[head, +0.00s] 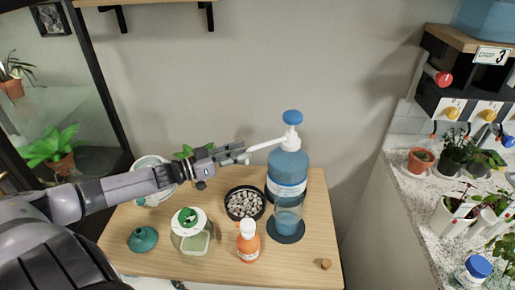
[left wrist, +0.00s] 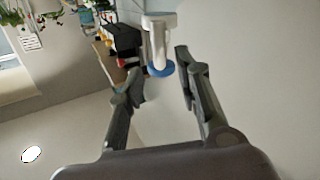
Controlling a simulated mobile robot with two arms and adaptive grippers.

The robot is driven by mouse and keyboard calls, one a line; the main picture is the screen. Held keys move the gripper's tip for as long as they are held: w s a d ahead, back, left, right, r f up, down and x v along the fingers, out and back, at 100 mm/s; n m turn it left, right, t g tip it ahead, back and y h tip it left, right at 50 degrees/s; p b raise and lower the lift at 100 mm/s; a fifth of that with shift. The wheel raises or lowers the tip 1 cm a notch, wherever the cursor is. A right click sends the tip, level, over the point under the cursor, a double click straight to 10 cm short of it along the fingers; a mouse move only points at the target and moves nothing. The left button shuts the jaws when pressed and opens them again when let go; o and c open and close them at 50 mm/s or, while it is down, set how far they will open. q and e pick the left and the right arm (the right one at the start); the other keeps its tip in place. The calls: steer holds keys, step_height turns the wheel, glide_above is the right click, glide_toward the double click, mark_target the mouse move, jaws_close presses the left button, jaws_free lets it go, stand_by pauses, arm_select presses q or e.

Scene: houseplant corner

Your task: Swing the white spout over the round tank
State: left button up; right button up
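The white spout (head: 265,145) sticks out to the left from the top of a large blue bottle (head: 288,170) with a blue cap (head: 292,117). A clear round vessel (head: 288,219), perhaps the round tank, stands on a dark disc just in front of the bottle. The spout points left, not over this vessel. My left gripper (head: 242,152) is at the spout's outer end. In the left wrist view its fingers are apart, with the white spout (left wrist: 160,45) showing beyond and between the tips. I see no clear contact. My right gripper is not in view.
On the wooden table are a black bowl of pebbles (head: 244,204), an orange pump bottle (head: 248,241), a white-and-green container (head: 190,222), a green funnel-like piece (head: 143,239) and a small cork (head: 325,264). A speckled counter (head: 420,205) with plants is at right.

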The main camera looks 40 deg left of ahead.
mark_target(258, 147)
arm_select(q)
steer(key=shift+p+x, duration=0.3)
steer(key=shift+x, duration=2.7)
steer(key=shift+c, duration=0.6)
jaws_close()
